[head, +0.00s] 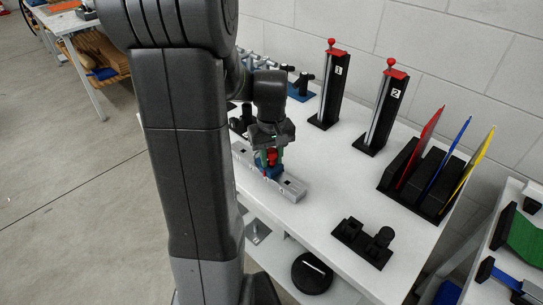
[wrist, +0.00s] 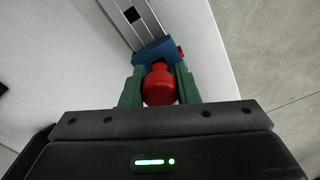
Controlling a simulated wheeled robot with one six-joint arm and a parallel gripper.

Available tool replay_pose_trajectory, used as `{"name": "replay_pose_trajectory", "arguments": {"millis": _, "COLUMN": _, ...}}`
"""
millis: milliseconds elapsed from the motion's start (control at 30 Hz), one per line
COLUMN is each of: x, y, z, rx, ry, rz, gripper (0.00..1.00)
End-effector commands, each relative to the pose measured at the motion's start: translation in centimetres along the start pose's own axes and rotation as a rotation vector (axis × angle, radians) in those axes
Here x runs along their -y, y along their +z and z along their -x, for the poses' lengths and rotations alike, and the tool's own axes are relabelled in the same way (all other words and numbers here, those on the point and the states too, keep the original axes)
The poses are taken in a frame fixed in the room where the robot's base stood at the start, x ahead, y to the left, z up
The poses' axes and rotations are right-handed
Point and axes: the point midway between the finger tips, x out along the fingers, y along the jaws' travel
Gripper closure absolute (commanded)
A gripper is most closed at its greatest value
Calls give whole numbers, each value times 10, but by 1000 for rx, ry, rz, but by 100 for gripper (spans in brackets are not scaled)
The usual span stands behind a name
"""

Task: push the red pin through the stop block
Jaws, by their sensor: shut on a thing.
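The red pin (wrist: 160,88) stands between the green fingers of my gripper (wrist: 160,90) in the wrist view, with a finger on each side of its rounded red head. My gripper (head: 271,158) is shut on the pin, which also shows in the head view (head: 272,156). The blue stop block (wrist: 155,51) sits on the grey rail (wrist: 139,20), just beyond the pin head in the wrist view. In the head view the block (head: 262,168) is at the rail (head: 291,188), partly hidden by my gripper. How deep the pin sits in the block is hidden.
Two black towers with red knobs (head: 331,85) (head: 387,107) stand at the table's back. A black rack (head: 397,184) holds red, blue and yellow sheets at right. A black fixture (head: 363,242) is near the front edge. The white table (head: 330,185) is clear between them.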

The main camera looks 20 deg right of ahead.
Motion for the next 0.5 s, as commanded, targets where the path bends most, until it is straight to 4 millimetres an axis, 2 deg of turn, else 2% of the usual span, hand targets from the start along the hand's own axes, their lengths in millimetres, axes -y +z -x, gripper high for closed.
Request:
{"name": "replay_pose_trajectory", "arguments": {"millis": 167, "x": 0, "y": 0, "z": -6, "rx": 0, "ry": 0, "rz": 0, "gripper": 95}}
{"name": "replay_pose_trajectory", "arguments": {"millis": 500, "x": 0, "y": 0, "z": 0, "rx": 0, "ry": 0, "rz": 0, "gripper": 95}}
